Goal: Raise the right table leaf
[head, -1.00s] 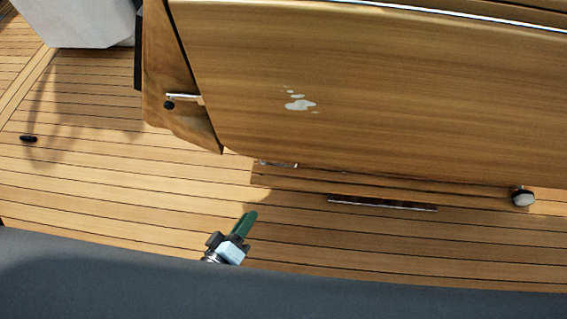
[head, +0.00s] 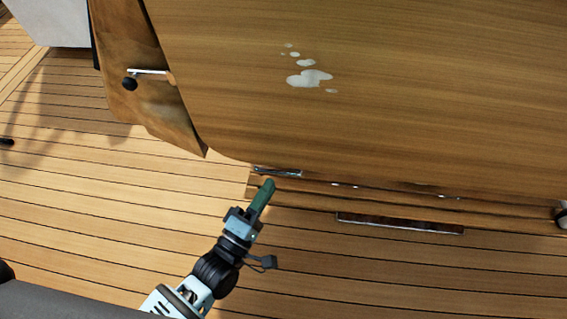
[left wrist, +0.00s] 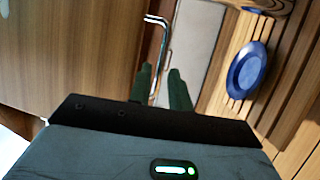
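The right table leaf (head: 420,90) appears as a large wooden panel hanging steeply, with pale spots on its face. A small metal pull (head: 278,171) sits at its lower edge. My left gripper (head: 264,190) is just below this pull in the head view, its green fingers pointing up toward it. In the left wrist view the two fingers (left wrist: 159,85) are slightly apart, and a bent metal bar (left wrist: 157,20) shows beyond and between them. I see no clear contact. My right gripper is not in view.
A metal strip (head: 400,223) lies below the leaf. A blue round object (left wrist: 248,70) shows in the left wrist view. Plank deck (head: 100,210) is clear at left.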

